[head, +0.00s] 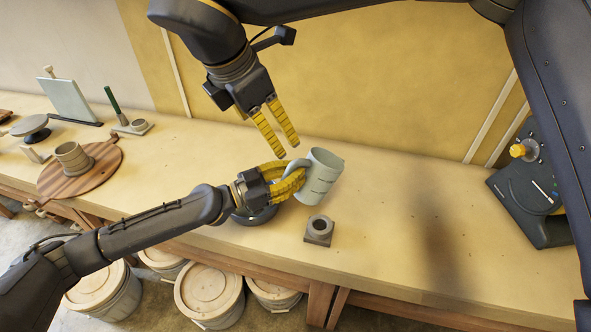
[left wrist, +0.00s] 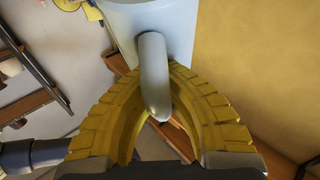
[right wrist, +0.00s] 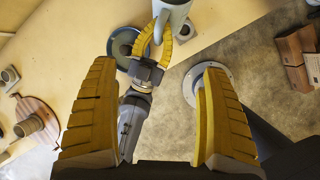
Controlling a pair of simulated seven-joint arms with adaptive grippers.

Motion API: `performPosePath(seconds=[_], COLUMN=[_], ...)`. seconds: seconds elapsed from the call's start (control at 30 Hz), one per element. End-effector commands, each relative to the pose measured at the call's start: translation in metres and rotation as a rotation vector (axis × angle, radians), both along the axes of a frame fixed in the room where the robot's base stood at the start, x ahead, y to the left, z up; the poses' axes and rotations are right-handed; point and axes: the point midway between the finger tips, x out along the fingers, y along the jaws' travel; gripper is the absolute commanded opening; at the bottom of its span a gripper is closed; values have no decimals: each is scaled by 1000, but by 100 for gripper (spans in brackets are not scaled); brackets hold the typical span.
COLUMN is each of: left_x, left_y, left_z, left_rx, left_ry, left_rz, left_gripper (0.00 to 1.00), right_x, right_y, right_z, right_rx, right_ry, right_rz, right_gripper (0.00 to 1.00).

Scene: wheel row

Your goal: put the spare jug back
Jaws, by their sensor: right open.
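The jug (head: 325,172) is pale grey-green with dark marks on its side. It is tilted and held above the worktable. My left gripper (head: 290,181) is shut on its handle. The left wrist view shows the handle (left wrist: 153,75) between the yellow fingers, with the jug body beyond and its upper part cut off. The jug (right wrist: 174,12) also shows at the top of the right wrist view. My right gripper (head: 287,150) is open and empty, behind and above the left one. Its spread fingers show in the right wrist view (right wrist: 156,72).
The worktable (head: 400,225) is clear right of the jug. A small square block with a round opening (head: 319,231) stands below the jug. A dark round base (head: 255,216) is partly hidden by my left gripper. A pot on a wooden board (head: 73,158) stands left; a dark device (head: 530,195) right.

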Motion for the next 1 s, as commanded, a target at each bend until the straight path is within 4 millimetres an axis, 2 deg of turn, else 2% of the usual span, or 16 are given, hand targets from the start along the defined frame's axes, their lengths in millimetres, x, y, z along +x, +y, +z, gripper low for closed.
performPosePath(seconds=[0.03, 0.13, 0.37, 0.5, 0.63, 0.83, 1.0], left_x=[0, 1, 1, 1, 1, 1, 1], left_y=[0, -1, -1, -1, -1, -1, -1], left_z=[-1, -1, -1, -1, -1, -1, -1], left_rx=[0, 1, 1, 1, 1, 1, 1], left_ry=[0, 1, 1, 1, 1, 1, 0], left_rz=[-4, -8, -10, -9, -9, -9, -9], left_gripper=[0, 0, 0, 0, 0, 0, 0], right_x=[0, 3, 30, 48, 62, 73, 78], right_y=[0, -6, -53, -81, -100, -102, -105], right_z=[-1, -9, -47, -69, -83, -84, -98], right_rx=[0, 6, 28, 28, 17, -9, -13], right_ry=[3, 24, 75, 73, 54, 11, 14], right_rz=[-1, -15, -58, -32, 17, 114, 124], right_gripper=[88, 100, 100, 100, 100, 100, 100])
